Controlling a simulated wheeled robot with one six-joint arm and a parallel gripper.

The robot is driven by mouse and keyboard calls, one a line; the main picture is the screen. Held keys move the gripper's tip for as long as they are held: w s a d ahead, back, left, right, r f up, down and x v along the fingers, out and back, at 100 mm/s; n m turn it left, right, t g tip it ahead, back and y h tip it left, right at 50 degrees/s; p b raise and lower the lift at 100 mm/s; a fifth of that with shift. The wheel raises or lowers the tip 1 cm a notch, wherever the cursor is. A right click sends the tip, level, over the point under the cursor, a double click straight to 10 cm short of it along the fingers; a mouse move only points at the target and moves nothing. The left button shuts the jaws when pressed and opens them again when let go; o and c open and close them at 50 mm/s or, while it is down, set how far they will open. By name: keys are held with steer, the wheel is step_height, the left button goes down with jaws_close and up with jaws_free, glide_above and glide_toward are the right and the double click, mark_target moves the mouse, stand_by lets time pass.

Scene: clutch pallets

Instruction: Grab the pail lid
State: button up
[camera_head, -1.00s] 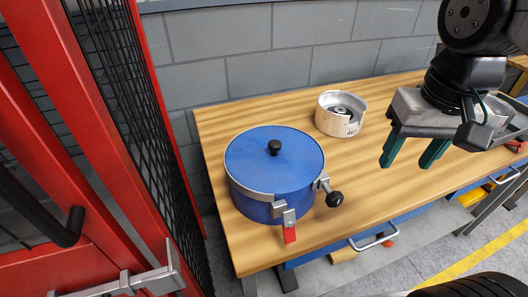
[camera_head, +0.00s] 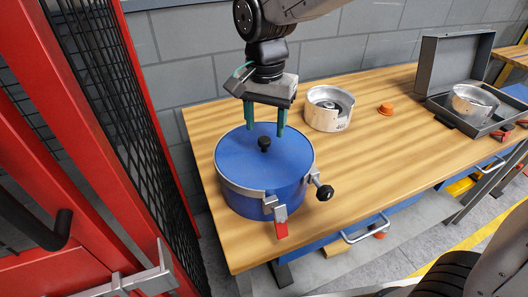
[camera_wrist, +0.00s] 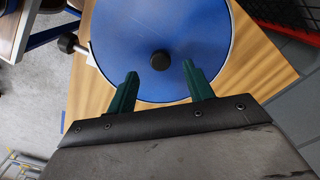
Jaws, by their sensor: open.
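The blue pail (camera_head: 245,203) stands on the wooden workbench, closed by a flat blue lid (camera_head: 240,160) with a black knob (camera_head: 264,144) at its middle. The lid (camera_wrist: 160,25) also shows in the wrist view, with the knob (camera_wrist: 160,60) ahead of and between the fingertips. My gripper (camera_head: 267,131) is open and empty, pointing down over the far part of the lid. Its green fingers (camera_wrist: 160,80) are apart, and neither appears to touch the knob. A metal clamp band with a red-tipped latch (camera_head: 280,222) sits at the pail's front.
A black-knobbed clamp handle (camera_head: 324,192) sticks out at the pail's right. A metal housing (camera_head: 328,108), an orange cap (camera_head: 386,109) and an open grey case (camera_head: 455,90) stand farther right. A red mesh fence (camera_head: 105,100) is close on the left.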

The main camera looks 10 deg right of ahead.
mark_target(264, 139)
steer(key=shift+a+f, duration=0.1)
steer(key=shift+f, duration=1.8)
jaws_close()
steer(key=shift+r, duration=0.15)
